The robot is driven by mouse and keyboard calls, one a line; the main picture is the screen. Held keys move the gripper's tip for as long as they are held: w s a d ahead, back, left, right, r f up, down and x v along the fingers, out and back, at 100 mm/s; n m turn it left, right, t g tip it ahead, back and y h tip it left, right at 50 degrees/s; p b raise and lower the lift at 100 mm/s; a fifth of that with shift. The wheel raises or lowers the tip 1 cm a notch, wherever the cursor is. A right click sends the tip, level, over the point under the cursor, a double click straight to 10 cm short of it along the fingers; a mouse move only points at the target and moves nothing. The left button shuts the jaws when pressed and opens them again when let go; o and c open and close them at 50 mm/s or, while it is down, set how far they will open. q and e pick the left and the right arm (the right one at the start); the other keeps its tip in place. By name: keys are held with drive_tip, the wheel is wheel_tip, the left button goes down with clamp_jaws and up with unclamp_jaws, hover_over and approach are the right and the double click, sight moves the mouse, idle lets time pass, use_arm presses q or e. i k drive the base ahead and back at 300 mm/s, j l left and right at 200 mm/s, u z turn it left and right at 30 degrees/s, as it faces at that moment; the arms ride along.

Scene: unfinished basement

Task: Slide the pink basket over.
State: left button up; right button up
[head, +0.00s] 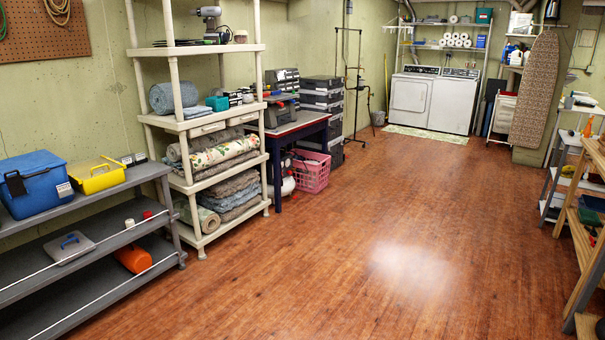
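The pink basket (311,172) stands on the wooden floor at the foot of a dark blue table. It has openwork sides. Its left side is close to a table leg, and a white object sits just left of it under the table. What is inside the basket is too small to tell. Neither of my grippers shows in the head view.
The dark blue table (297,124) and cream shelving (258,74) with rolled rugs line the left wall. A grey shelf (22,282) stands nearer left, a wooden shelf (583,262) at right. The floor (330,270) between is clear.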

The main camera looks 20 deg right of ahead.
sight(323, 158)
drive_tip(key=i+l+z, duration=0.5)
drive_tip(key=i, duration=0.25)
drive_tip(key=i+l+z, duration=0.1)
drive_tip(key=i+z, duration=0.5)
drive_tip(key=i, duration=3.45)
drive_tip(key=i+l, duration=0.15)
drive_tip(key=i, duration=2.05)
drive_tip(key=i+u, duration=0.4)
drive_tip(key=i+l+u, duration=0.2)
drive_tip(key=i+u, duration=0.25)
drive_tip(key=i+l+u, duration=0.6)
drive_tip(key=u, duration=0.2)
drive_tip(key=i+l+u, duration=0.15)
drive_tip(key=l+u, duration=0.25)
drive_tip(key=i+l+u, duration=0.15)
drive_tip(key=l+u, duration=0.6)
drive_tip(key=i+j, duration=0.05)
drive_tip(key=j, duration=0.05)
